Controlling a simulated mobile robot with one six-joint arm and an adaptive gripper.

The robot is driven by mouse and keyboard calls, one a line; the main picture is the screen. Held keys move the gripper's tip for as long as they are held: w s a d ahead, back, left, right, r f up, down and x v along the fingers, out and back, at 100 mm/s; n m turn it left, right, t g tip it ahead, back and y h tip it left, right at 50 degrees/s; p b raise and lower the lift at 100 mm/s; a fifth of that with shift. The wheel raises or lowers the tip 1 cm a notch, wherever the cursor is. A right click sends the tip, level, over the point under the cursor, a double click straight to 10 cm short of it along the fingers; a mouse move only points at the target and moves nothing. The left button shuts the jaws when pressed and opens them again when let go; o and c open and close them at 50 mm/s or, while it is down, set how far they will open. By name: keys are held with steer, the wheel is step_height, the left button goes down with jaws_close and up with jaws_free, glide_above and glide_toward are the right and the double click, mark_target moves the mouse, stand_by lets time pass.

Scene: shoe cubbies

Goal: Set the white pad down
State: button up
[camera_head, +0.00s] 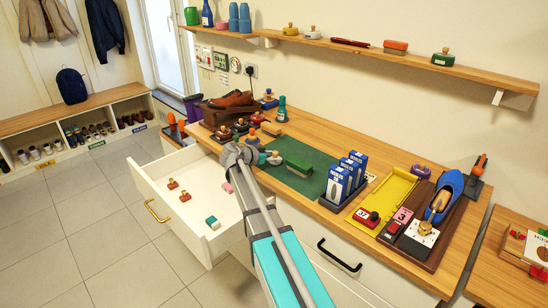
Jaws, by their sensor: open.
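My gripper (236,154) is at the end of my grey and teal arm, over the front edge of the counter, by the right side of the open drawer. It looks small and its fingers are partly hidden by its own body; I see nothing clearly held in it.
The open white drawer (150,185) holds a few small knobbed blocks and a pink piece, with much bare floor. A green mat (318,178), blue boxes (337,186), a yellow tray (396,188) and a blue shoe (444,198) fill the counter. A shelf (470,68) runs above.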

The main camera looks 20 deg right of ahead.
steer(key=p+v, duration=0.4)
steer(key=v, duration=0.9)
steer(key=shift+s+a+p, duration=0.15)
steer(key=shift+p, duration=0.25)
steer(key=shift+s+r, duration=0.1)
steer(key=s+a+f+n+g+y, duration=0.1)
steer(key=s+a+f+n+y, duration=0.2)
steer(key=s, duration=0.4)
steer(key=s+a+f+n+y, duration=0.4)
steer(key=s+n+y, duration=0.2)
steer(key=s+n, duration=0.1)
steer(key=s+a+f+n+g+y, duration=0.1)
steer(key=s+a+f+n+y, duration=0.2)
steer(key=s, duration=0.6)
steer(key=f+n+y, duration=0.1)
steer(key=n, duration=0.1)
steer(key=shift+s+a+f+n+g, duration=0.2)
steer(key=shift+a+n+g, duration=0.1)
steer(key=shift+n, duration=0.1)
